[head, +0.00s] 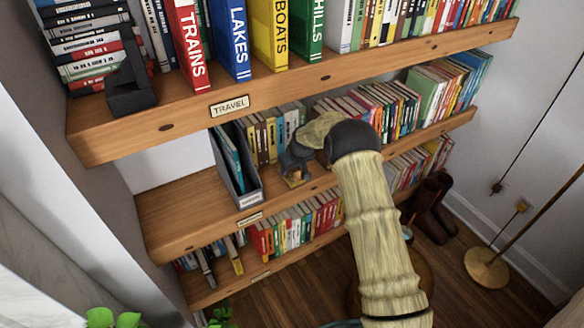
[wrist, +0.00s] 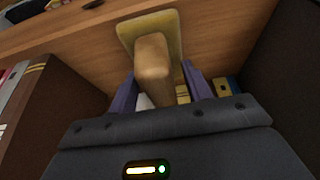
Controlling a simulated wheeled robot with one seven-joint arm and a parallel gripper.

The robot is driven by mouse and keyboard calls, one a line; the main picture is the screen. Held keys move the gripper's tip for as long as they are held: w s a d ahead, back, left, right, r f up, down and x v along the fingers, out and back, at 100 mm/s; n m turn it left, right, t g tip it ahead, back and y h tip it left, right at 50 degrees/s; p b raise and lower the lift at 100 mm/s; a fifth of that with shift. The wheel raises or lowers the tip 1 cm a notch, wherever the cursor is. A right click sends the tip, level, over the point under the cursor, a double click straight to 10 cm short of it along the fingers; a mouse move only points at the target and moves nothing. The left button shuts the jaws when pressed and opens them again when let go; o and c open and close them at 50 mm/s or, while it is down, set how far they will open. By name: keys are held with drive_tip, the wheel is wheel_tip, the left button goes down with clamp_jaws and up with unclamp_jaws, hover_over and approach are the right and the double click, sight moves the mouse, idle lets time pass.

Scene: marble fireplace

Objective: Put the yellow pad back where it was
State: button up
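The yellow pad (wrist: 170,27) is a flat yellowish square with a wooden block-like handle standing out from it. In the wrist view the handle lies between the two purple fingers of my gripper (wrist: 160,90). The fingers appear to press on its sides, so my gripper looks shut on the pad's handle. In the head view my gripper (head: 291,168) is at the middle shelf (head: 175,215), just right of a grey file holder. A small yellow bit of the pad (head: 297,181) shows below it. Whether the pad touches the shelf cannot be told.
The grey file holder (head: 238,172) stands left of my gripper, and books (head: 264,137) stand behind it. The upper shelf (head: 190,118) overhangs close above. The left end of the middle shelf is bare. A floor lamp base (head: 487,267) and dark boots (head: 432,205) are at right.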

drive_tip(key=shift+r, duration=0.1)
drive_tip(key=shift+s+r, duration=0.1)
drive_tip(key=shift+r, duration=0.35)
drive_tip(key=v, duration=1.1)
drive_tip(key=shift+d, duration=0.1)
drive_tip(key=shift+s+r, duration=0.1)
drive_tip(key=s+d+r+m+h, duration=0.1)
drive_tip(key=s+d+r+m, duration=0.1)
drive_tip(key=s+d, duration=0.4)
drive_tip(key=s+d+r+m, duration=0.2)
drive_tip(key=s+d, duration=0.4)
drive_tip(key=s, duration=1)
drive_tip(key=s+d+r+m+g+h, duration=0.1)
drive_tip(key=s+d+r+m, duration=0.1)
drive_tip(key=s+d, duration=0.4)
drive_tip(key=s+r, duration=0.1)
drive_tip(key=s, duration=0.4)
drive_tip(key=shift+s+m+h, duration=0.3)
drive_tip(key=shift+s+m, duration=0.05)
drive_tip(key=shift+m, duration=0.05)
